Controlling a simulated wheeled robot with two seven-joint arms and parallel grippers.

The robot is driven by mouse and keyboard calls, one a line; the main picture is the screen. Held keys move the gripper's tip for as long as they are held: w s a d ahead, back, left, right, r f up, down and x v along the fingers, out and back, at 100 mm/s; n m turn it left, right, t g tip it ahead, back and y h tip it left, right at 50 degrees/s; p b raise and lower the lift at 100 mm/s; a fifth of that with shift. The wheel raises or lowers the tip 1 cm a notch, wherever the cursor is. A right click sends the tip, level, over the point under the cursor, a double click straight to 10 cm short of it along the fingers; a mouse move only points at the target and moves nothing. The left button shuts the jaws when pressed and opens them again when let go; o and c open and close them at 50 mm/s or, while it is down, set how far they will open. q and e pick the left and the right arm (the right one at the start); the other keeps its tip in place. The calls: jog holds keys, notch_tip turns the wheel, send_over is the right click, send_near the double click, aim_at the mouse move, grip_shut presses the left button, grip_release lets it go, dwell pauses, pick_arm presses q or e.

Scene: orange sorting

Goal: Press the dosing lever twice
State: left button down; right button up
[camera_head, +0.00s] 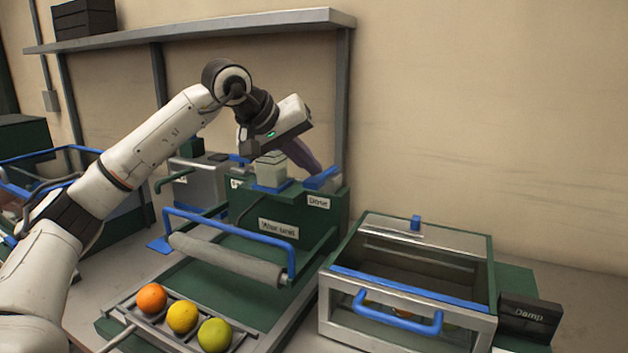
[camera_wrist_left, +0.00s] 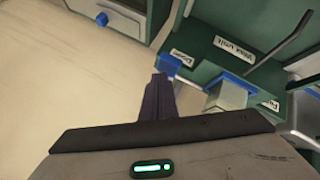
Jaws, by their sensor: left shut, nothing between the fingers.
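The blue dosing lever (camera_head: 322,179) sits on top of the green wax unit (camera_head: 325,222), above the label "Dose". It also shows in the left wrist view (camera_wrist_left: 169,70), partly hidden by my fingers. My left gripper (camera_head: 314,169) is shut and empty, its dark fingers pointing down at the lever from above. In the left wrist view the fingertips (camera_wrist_left: 159,76) overlap the lever's edge; I cannot tell if they touch it. My right gripper is not in view.
A pale block-shaped container (camera_head: 270,170) on a blue base stands left of the lever. A roller with a blue handle (camera_head: 230,222) is in front. An orange, a yellow and a green fruit (camera_head: 214,335) lie on a rack. A glass-fronted box (camera_head: 405,265) stands right.

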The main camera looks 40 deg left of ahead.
pick_arm(q)
jog(key=shift+f+b, duration=1)
jog(key=shift+f, duration=0.45)
dwell(1.0)
dwell(0.5)
jog(key=shift+r+p, duration=1.9)
jog(key=shift+p, duration=0.15)
notch_tip(320, 180, up, 5)
jog(key=p, duration=0.5)
jog(key=shift+r, duration=0.1)
dwell(1.3)
